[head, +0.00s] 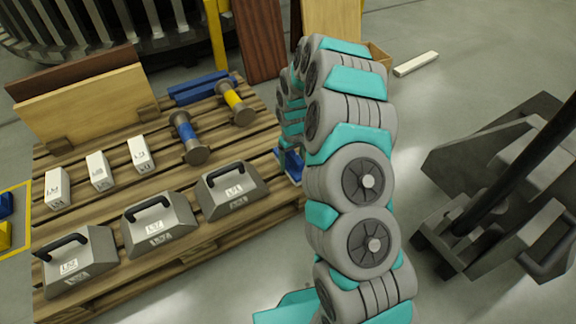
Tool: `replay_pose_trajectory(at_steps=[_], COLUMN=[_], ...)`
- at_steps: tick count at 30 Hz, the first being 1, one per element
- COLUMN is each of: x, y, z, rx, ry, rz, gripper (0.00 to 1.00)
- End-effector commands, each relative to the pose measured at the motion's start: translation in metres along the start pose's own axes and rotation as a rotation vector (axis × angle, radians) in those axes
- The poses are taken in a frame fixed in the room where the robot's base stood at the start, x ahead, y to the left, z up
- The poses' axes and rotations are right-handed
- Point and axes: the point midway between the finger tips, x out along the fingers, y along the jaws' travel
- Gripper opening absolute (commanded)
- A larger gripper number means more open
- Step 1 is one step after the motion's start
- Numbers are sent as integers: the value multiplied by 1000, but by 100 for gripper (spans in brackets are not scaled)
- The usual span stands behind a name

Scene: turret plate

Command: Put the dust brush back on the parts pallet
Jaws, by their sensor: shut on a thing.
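My gripper (288,148) is at the end of my arm, which curls over and points down at the pallet's right edge. It is shut on a small blue thing (291,167), which looks like the dust brush. My arm hides much of both. The parts pallet (262,138) is wooden and slatted, and fills the left half of the view. The blue thing is beside or over the pallet's right edge; I cannot tell whether it touches the slats.
On the pallet stand several grey handled weights (160,225), white blocks (98,171), a blue-banded spool (188,138), a yellow-banded spool (235,103), blue bars (200,88) and boards (85,103). Bare slats show at its right side. A dark grey machine (500,190) stands right.

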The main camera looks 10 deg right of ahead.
Motion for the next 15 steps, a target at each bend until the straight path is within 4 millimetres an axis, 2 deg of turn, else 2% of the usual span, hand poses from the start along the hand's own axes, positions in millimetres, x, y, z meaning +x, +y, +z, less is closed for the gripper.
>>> replay_pose_trajectory(at_steps=[1,8,15], x=[1,3,34], y=[-2,-7,-7], z=[-6,-16,-16], rx=[-1,-1,0], ry=[3,-1,-4], rz=[1,-1,-1], gripper=[19,19,19])
